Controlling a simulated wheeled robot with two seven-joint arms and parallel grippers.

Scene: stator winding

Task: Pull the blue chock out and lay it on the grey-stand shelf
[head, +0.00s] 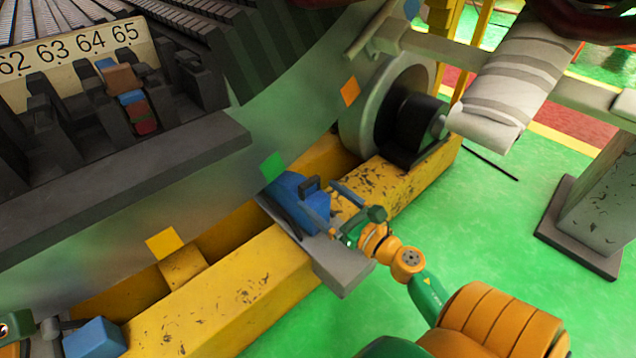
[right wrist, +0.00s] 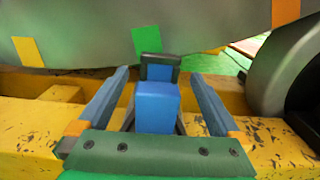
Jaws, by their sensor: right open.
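The blue chock (head: 303,203) has a dark handle on top and sits between the grey curved stator wall and the yellow beam, by a green square marker. In the right wrist view the chock (right wrist: 157,108) stands in the middle. My right gripper (head: 335,208) is open, with one finger to each side of the chock and gaps visible between. It also shows in the right wrist view (right wrist: 160,76). My left gripper (head: 22,328) is partly cut off at the lower left.
A grey plate (head: 342,268) juts over the front of the yellow beam (head: 230,295) below the chock. A black roller (head: 405,125) is behind right. Another blue block (head: 95,339) is at lower left. The green floor (head: 480,220) is open towards the stand.

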